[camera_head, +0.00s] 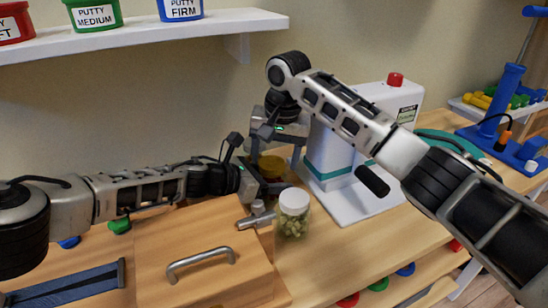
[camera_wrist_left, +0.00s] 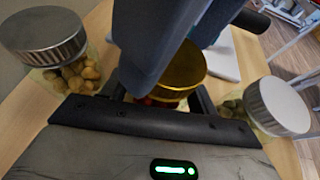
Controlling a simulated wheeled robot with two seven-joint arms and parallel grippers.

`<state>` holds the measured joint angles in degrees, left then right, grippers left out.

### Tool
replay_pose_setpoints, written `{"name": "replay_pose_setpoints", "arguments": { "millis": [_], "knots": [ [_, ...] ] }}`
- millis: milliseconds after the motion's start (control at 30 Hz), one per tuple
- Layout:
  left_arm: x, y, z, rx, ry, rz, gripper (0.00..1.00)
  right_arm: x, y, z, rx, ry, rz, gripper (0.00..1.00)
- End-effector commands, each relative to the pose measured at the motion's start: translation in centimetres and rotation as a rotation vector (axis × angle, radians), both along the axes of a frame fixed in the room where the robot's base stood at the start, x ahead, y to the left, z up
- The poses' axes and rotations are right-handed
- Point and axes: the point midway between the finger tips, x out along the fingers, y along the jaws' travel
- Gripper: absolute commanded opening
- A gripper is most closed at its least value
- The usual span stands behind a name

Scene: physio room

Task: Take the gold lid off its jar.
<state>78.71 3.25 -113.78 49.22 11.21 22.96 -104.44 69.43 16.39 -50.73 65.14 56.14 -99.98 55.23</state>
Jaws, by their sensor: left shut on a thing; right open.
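The gold lid (camera_head: 271,164) sits on its jar beyond the wooden box, and shows in the left wrist view (camera_wrist_left: 184,68). A sliver of the jar's reddish contents (camera_wrist_left: 158,102) shows under the lid; the rest of the jar is hidden. My left gripper (camera_head: 268,186) is shut on the jar, its jaws on either side below the lid. My right gripper (camera_head: 268,142) is open, just above the lid, pointing down. A dark part of it covers much of the lid in the left wrist view; I cannot tell whether its fingers touch the lid.
A white-lidded jar of green pieces (camera_head: 292,212) stands close to the right of my left gripper. A silver-lidded jar (camera_wrist_left: 48,42) stands on the other side. The wooden box (camera_head: 205,265) is in front; a white machine (camera_head: 340,150) stands behind right. A shelf (camera_head: 150,36) holds putty tubs.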

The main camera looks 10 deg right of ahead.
Motion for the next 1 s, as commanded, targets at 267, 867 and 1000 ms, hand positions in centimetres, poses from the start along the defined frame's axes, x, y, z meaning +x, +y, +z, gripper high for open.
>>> {"name": "replay_pose_setpoints", "arguments": {
  "millis": [267, 867, 1000],
  "knots": [
    [-0.2, 0.0, -0.4, 0.004, 0.005, -0.002, 0.0, 0.0, 0.7, 3.9, 0.015, -0.01, 0.013, 0.78],
    [-0.1, 0.1, -0.3, 0.004, 0.004, 0.001, 0.0, -3.3, 2.2, 10.6, -0.079, -0.125, -0.562, 0.78],
    [-0.1, 0.1, -0.3, 0.004, 0.004, 0.001, 0.0, -3.4, 2.2, 10.2, -0.08, -0.132, -0.603, 0.78]
  ]
}}
